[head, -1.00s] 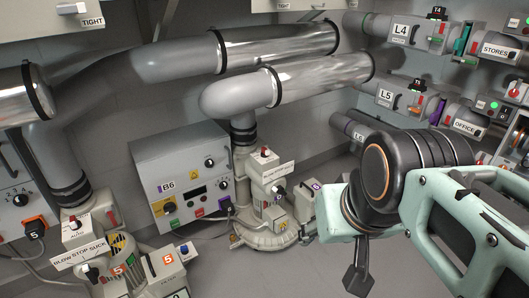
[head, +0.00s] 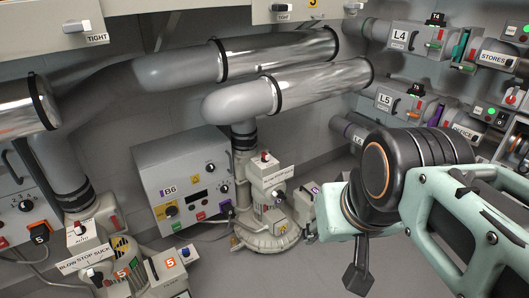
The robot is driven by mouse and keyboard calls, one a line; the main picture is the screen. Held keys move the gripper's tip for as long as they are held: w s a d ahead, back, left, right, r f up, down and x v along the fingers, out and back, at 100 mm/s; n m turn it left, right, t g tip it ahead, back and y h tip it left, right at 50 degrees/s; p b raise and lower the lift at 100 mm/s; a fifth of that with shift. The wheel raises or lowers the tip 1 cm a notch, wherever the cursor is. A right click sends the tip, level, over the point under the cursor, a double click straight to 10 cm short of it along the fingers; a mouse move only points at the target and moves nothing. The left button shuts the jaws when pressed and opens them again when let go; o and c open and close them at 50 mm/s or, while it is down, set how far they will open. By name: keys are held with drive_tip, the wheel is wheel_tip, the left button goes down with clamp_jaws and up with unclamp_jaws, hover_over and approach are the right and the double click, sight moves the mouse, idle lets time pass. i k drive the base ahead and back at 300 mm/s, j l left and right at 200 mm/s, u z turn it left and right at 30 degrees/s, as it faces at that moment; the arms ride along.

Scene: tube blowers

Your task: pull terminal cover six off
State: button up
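My gripper (head: 357,280) shows only as a dark end hanging below my arm, to the right of and nearer than the blower. It appears apart from the box. Whether its fingers are open or shut cannot be told.
Panel B6 (head: 183,178) stands left of the blower. A unit marked 5 (head: 128,278) is at the lower left. Silver pipes (head: 320,84) cross above. Labelled tube fittings (head: 402,38) line the right wall. Bare floor (head: 300,275) lies in front of the blower.

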sight(282, 226)
drive_tip(key=u, duration=0.85)
drive_tip(key=l+u, duration=0.25)
drive_tip(key=u, duration=0.25)
drive_tip(key=l+u, duration=1)
drive_tip(key=k+l+u, duration=0.15)
drive_tip(key=l, duration=0.25)
drive_tip(key=k+l+u, duration=0.15)
drive_tip(key=l, duration=0.25)
drive_tip(key=k+l, duration=0.15)
drive_tip(key=l, duration=0.2)
drive_tip(key=k+l, duration=0.15)
drive_tip(key=l, duration=0.15)
drive_tip(key=k+l, duration=0.15)
drive_tip(key=l, duration=0.2)
drive_tip(key=k+l+u, duration=0.1)
drive_tip(key=l, duration=0.25)
drive_tip(key=k+j+u, duration=0.2)
drive_tip(key=k+j, duration=0.15)
